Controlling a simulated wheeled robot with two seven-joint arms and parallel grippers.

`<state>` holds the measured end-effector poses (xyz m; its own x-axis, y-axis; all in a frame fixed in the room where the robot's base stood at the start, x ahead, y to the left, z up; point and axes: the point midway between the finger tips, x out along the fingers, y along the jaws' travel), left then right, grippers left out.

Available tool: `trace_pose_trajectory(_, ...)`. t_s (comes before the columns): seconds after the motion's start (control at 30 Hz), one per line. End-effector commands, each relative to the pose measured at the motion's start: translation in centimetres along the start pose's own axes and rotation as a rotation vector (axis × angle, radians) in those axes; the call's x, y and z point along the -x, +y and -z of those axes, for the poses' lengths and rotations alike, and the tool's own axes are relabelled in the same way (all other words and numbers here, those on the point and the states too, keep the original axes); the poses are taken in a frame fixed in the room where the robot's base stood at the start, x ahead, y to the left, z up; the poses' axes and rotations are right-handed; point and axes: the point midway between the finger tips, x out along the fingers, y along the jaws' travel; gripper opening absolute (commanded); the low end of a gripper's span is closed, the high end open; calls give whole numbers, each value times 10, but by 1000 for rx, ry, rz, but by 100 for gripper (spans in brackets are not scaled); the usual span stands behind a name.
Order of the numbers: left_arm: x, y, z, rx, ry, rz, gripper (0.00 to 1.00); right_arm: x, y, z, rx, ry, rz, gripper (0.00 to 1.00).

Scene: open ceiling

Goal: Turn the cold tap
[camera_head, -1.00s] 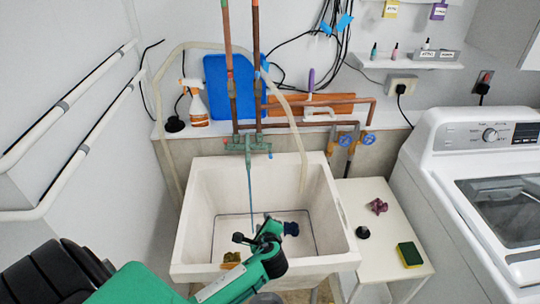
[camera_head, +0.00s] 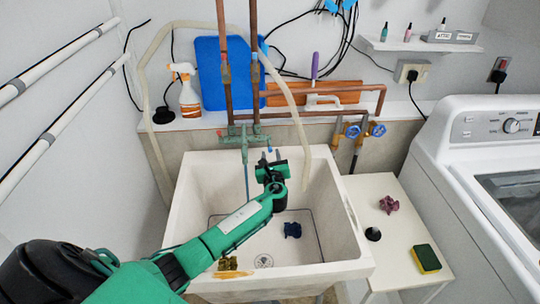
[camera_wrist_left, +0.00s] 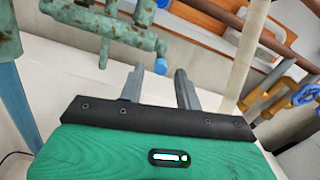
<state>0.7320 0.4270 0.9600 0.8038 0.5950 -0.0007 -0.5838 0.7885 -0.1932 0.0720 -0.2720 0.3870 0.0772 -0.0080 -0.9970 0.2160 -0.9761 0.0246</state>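The corroded green tap body (camera_head: 243,139) is fixed on the copper pipes above the back of the white sink (camera_head: 190,200). In the wrist view the tap (camera_wrist_left: 110,28) fills the upper left, with a blue-tipped stub (camera_wrist_left: 160,66) on its right. A long blue piece (camera_head: 246,180) hangs from the tap into the sink. My left gripper (camera_head: 270,156) is raised at the sink's back, just right of the tap. Its two fingers (camera_wrist_left: 158,82) are apart, with the blue tip beyond the gap and nothing visibly held. My right gripper is not in view.
A hose (camera_head: 297,120) curves down into the sink. A dark blue cloth-like item (camera_head: 292,230) lies in the sink. A white side table (camera_head: 400,232) and a washing machine (camera_head: 480,200) stand right.

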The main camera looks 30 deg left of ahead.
Motion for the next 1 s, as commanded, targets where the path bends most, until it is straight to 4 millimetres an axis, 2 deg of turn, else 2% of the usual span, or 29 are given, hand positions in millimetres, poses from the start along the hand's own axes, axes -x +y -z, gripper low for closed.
trace_pose_trajectory(0.03, -10, 1, 4, 0, -3, 0, 34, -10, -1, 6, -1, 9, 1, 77)
trace_pose_trajectory(0.1, -21, 0, 3, 1, -2, -1, 34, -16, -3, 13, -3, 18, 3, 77)
trace_pose_trajectory(0.3, -38, 0, 2, 2, 0, 0, 34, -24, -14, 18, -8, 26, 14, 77)
trace_pose_trajectory(0.67, -43, 0, 0, 2, 1, 0, 34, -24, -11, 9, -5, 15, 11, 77)
trace_pose_trajectory(0.83, -42, 0, 0, 2, 1, 0, 2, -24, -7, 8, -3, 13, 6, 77)
trace_pose_trajectory(1.0, -42, 0, 0, 2, 1, 0, 0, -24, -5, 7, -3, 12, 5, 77)
